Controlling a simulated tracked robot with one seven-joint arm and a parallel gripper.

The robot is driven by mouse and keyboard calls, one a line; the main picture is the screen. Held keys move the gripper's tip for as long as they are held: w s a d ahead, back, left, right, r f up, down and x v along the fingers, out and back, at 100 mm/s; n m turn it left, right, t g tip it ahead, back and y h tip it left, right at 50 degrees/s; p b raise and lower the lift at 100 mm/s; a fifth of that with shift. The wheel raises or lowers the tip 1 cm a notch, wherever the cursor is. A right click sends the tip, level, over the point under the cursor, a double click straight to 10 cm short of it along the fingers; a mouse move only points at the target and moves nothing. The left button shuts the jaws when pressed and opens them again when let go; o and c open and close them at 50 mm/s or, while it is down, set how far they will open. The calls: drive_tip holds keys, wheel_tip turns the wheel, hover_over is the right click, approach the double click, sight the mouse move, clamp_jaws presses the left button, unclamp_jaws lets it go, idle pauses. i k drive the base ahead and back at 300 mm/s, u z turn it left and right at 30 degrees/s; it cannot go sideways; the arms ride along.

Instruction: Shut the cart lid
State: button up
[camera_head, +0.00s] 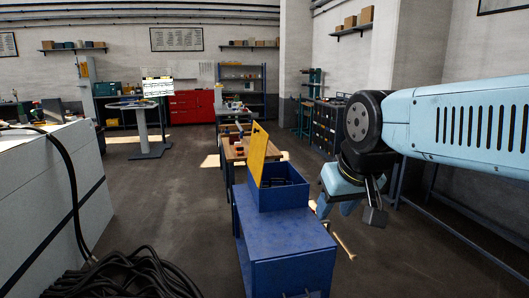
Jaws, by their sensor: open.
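The blue cart (290,248) stands in the middle foreground. A blue open-topped box (284,196) sits on its top, with a dark interior. The yellow lid (258,153) stands up at the left side of this box, open and close to upright. My gripper (374,214) hangs to the right of the box, apart from both the box and the lid. It is empty, and its fingers are small and partly hidden by the wrist.
A wooden-topped bench (235,150) stands just behind the cart. A white cabinet (45,190) with a black cable is at the left, and coiled black hoses (125,276) lie front left. Floor between cabinet and cart is clear.

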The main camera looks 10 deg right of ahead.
sight(259, 140)
drive_tip(key=z, duration=0.25)
drive_tip(key=i, duration=1.65)
drive_tip(key=u, duration=0.3)
